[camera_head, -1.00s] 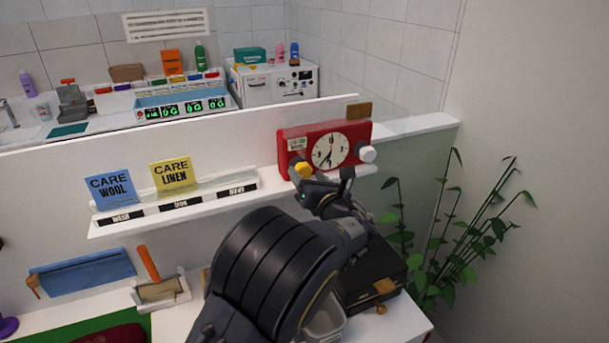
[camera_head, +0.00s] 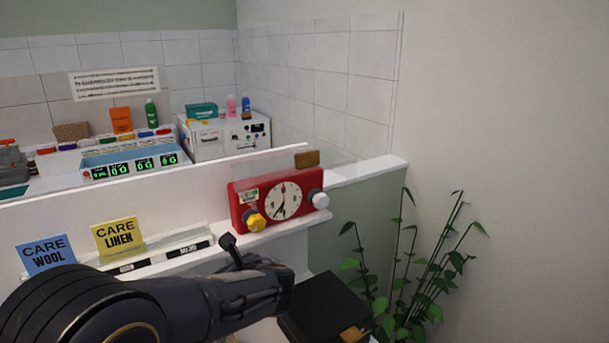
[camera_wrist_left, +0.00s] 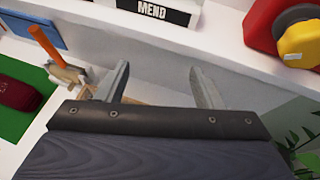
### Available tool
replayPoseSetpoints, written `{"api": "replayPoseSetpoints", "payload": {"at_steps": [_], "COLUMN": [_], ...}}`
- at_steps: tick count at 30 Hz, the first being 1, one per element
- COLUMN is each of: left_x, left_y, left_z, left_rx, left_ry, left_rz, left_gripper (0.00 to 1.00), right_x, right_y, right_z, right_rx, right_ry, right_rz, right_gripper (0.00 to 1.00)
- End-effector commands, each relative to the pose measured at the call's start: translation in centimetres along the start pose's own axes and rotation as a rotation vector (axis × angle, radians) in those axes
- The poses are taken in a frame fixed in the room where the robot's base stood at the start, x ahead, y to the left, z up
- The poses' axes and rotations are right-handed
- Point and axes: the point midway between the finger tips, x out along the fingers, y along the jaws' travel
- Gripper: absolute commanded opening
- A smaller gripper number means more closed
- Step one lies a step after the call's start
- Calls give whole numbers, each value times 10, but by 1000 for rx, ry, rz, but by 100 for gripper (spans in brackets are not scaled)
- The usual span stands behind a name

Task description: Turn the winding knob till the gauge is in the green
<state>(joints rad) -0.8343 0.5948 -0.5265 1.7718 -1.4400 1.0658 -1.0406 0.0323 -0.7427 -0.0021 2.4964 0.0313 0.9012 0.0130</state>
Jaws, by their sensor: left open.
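A red clock (camera_head: 233,204) with a white dial (camera_head: 283,201) stands on the white ledge. A yellow knob (camera_head: 255,222) sits at its lower left and a white knob (camera_head: 320,201) at its right. A small white and green panel (camera_head: 249,195), perhaps the gauge, is at its upper left; its reading is too small to tell. My left gripper (camera_head: 232,251) is below and left of the yellow knob, apart from it. In the left wrist view its two fingers (camera_wrist_left: 159,70) are spread and empty, with the yellow knob (camera_wrist_left: 300,44) at the upper right. My right gripper is not in view.
Blue (camera_head: 45,254) and yellow (camera_head: 118,236) care cards stand on the ledge left of the clock. A black box (camera_head: 325,305) lies below the clock. A leafy plant (camera_head: 400,290) stands at the right. A low white partition (camera_head: 170,195) rises behind the ledge.

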Motion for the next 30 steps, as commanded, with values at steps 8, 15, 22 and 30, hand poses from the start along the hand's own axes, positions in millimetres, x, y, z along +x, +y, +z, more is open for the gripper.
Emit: {"api": "replayPoseSetpoints", "payload": {"at_steps": [8, 15, 22, 30], "left_x": [-18, -105, -160, -173], "left_y": [170, 232, 243, 242], "left_z": [-67, -105, -123, -127], "left_rx": [-996, -1791, -2274, -2389], "left_ry": [620, 935, 1068, 1098], "left_rz": [410, 786, 1041, 1113], "left_gripper": [61, 61, 61, 61], "right_x": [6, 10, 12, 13], "right_y": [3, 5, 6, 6], "right_z": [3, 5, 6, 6], "right_rx": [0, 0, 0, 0], "right_ry": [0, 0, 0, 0], "right_rz": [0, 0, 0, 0], "right_gripper": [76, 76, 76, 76]}}
